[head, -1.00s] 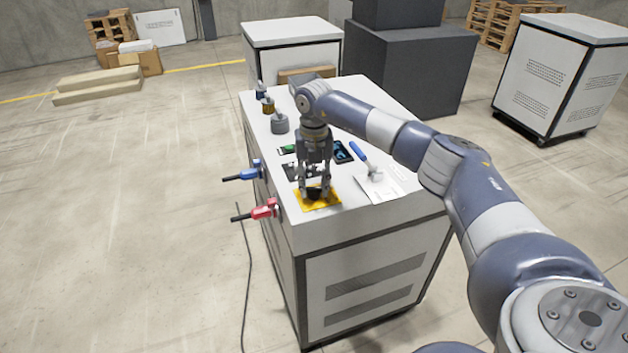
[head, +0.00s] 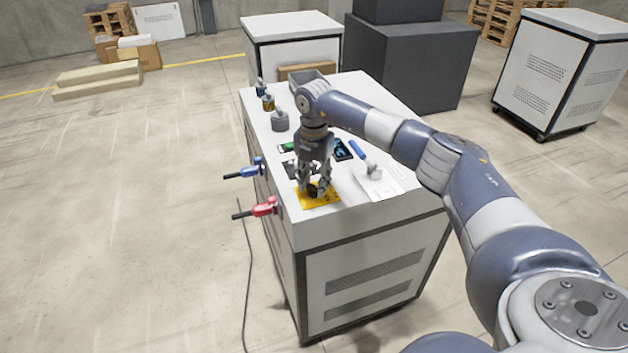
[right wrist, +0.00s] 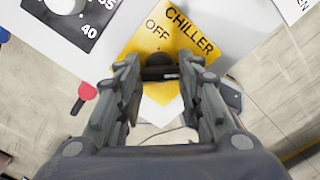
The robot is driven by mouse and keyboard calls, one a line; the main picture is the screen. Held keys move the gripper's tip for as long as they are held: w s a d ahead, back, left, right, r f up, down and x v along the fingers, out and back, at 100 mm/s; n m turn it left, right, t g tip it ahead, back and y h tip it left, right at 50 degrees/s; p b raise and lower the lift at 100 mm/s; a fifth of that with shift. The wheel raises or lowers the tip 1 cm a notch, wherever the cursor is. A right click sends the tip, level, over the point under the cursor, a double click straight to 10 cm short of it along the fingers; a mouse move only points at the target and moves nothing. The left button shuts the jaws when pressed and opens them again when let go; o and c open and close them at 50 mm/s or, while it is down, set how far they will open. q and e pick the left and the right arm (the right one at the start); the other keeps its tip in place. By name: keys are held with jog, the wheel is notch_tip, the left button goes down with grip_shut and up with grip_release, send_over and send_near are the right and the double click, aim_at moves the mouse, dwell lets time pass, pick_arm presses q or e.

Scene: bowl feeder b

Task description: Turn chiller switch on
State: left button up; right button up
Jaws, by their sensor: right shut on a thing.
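The chiller switch is a black knob (right wrist: 158,66) on a yellow plate (head: 329,200) at the front left of the cabinet top. The yellow plate also shows in the right wrist view (right wrist: 190,58), with the words CHILLER and OFF readable. My right gripper (head: 315,190) points down onto the switch. My left gripper is not in view.
A red-handled valve (head: 264,208) and a blue-handled valve (head: 248,171) stick out from the cabinet's left side. A dial panel (right wrist: 70,20) sits beside the yellow plate.

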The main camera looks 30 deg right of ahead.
aim_at(314, 186)
dwell(0.3)
jog(key=o, duration=1.1)
notch_tip(314, 186, up, 12)
